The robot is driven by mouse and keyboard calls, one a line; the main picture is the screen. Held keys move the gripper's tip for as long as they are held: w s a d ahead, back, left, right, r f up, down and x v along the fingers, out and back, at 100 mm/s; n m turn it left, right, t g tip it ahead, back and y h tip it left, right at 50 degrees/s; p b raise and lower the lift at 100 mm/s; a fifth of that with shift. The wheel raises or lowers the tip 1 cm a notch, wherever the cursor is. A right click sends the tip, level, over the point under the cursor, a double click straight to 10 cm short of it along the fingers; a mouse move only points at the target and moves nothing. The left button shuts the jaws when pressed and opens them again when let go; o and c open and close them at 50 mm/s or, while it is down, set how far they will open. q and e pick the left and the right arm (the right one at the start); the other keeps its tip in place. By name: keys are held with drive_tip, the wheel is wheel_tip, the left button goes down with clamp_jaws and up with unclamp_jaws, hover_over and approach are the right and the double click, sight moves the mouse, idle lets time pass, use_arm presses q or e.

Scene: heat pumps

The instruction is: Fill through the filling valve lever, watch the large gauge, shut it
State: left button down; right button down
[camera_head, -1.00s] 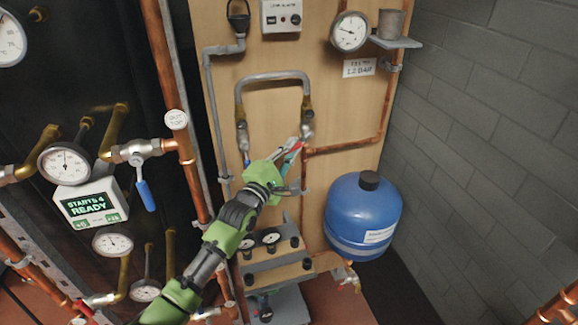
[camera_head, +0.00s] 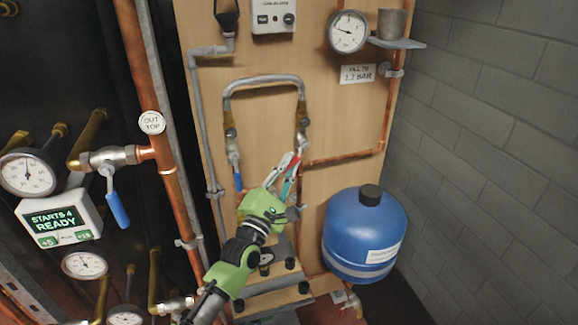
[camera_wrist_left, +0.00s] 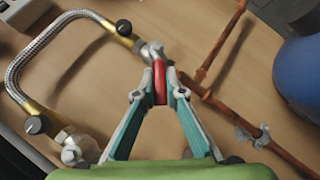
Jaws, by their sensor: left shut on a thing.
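The filling valve lever (camera_wrist_left: 160,82) is red and hangs from the right-hand valve (camera_head: 303,143) under the braided hose loop. My left gripper (camera_head: 291,163) is shut on it; in the left wrist view its fingertips (camera_wrist_left: 157,97) clasp the red handle from both sides. The fingers partly hide the lever in the head view. The large gauge (camera_head: 348,31) is on the board at upper right, its needle pointing left; I cannot read its figures. A label (camera_head: 357,74) below it reads "FILL TO 1.2 BAR". My right gripper is not in view.
A blue-handled valve (camera_head: 238,181) sits at the hose's left end, close beside my left gripper. A blue tank (camera_head: 364,235) stands to the right. A cup (camera_head: 391,24) rests on a small shelf. Copper pipes (camera_head: 345,158) cross the board; a grey block wall (camera_head: 475,130) bounds the right.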

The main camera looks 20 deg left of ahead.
use_arm(q)
drive_tip(key=c, duration=2.1)
unclamp_jaws()
drive_tip(key=v, duration=1.2)
